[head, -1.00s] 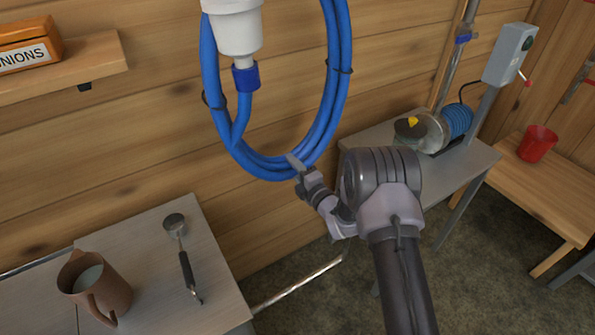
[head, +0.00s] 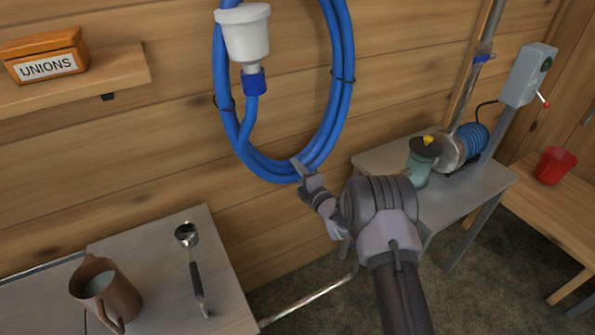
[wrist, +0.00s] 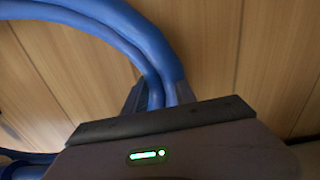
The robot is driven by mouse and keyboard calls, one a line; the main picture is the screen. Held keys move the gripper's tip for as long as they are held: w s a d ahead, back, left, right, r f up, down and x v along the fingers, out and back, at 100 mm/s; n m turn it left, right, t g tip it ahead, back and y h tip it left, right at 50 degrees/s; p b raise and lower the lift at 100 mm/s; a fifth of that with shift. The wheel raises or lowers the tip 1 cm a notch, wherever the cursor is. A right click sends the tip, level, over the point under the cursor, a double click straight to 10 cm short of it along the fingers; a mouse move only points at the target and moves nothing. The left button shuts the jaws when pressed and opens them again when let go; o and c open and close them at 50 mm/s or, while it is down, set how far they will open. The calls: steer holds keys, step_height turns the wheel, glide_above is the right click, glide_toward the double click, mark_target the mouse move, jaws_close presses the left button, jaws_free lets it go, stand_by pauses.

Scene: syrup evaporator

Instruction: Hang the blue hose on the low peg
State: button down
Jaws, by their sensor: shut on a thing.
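The blue hose (head: 343,95) is a coil bound with dark ties, hanging in front of the plank wall in the head view. A white funnel-like fitting (head: 244,34) with a blue collar shows at its upper left. My gripper (head: 303,170) is shut on the bottom right of the coil. In the wrist view the hose strands (wrist: 150,60) run down between the jaws. The top of the coil is cut off by the head view's upper edge. No peg shows in either view.
A shelf (head: 120,72) with a "UNIONS" box (head: 44,56) is at the left. A brown jug (head: 106,289) and a ladle-like tool (head: 193,265) are on a grey bench (head: 150,240). At the right, a pump (head: 458,150) and jar (head: 421,165) stand on a table, near a red cup (head: 555,165).

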steer(key=shift+r, duration=0.1)
steer(key=shift+w+a+f, duration=0.15)
steer(key=shift+w+f, duration=0.1)
steer(key=shift+f, duration=0.45)
steer(key=shift+w+a+f, duration=0.15)
steer(key=shift+w+f, duration=0.1)
steer(key=shift+f, duration=0.45)
steer(key=c, duration=0.9)
jaws_free()
steer(key=shift+o, duration=0.3)
steer(key=shift+f, duration=0.1)
steer(key=shift+o, duration=1.2)
steer(key=shift+s, duration=0.1)
